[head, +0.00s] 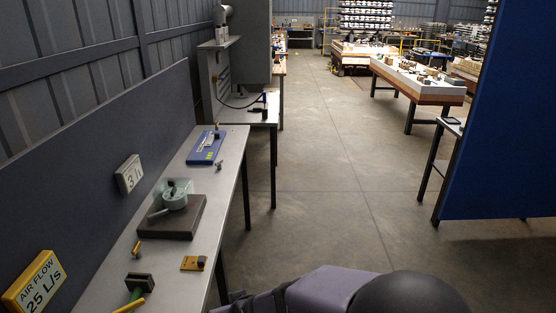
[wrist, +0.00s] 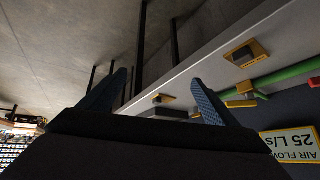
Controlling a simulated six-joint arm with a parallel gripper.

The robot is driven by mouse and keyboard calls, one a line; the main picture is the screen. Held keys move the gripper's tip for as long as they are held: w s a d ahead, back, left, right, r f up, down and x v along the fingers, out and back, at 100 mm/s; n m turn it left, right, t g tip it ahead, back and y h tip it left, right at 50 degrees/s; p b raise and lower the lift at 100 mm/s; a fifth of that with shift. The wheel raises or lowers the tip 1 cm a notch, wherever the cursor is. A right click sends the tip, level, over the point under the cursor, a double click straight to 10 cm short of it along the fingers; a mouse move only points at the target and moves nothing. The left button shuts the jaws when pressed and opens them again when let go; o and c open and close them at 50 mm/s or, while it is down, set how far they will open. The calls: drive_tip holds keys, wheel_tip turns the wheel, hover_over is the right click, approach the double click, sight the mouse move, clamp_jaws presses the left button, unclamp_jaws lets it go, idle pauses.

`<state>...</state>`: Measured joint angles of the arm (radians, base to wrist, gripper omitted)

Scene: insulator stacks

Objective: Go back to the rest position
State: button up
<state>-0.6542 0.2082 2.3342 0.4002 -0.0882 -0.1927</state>
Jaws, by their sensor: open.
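My gripper (wrist: 158,77) shows in the wrist view as two blue textured fingers spread wide apart. It is open and nothing lies between the fingertips. The fingers are above the floor and the bench edge, touching nothing that I can see. In the head view only parts of my own arm show at the bottom, and the gripper is out of sight there.
A long grey bench (head: 105,284) runs along the left wall. On it are a teal round device (head: 175,193), a blue board (head: 206,147), a yellow-based block (head: 194,263) and a green pipe (wrist: 287,75). A yellow air-flow sign (head: 34,283) stands behind. The floor aisle (head: 320,170) is clear.

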drive_tip(key=s+d+m+g+h, duration=0.1)
drive_tip(key=s+d+g, duration=0.1)
drive_tip(key=s+d, duration=0.3)
drive_tip(key=s+d+m+g+h, duration=0.2)
drive_tip(key=s+d, duration=0.2)
drive_tip(key=d, duration=0.9)
drive_tip(key=s+d+m+g+h+p, duration=0.1)
drive_tip(key=s+d+m+g, duration=0.1)
drive_tip(key=s+d, duration=0.3)
drive_tip(key=d, duration=0.4)
drive_tip(key=shift+s, duration=0.3)
idle(1.6)
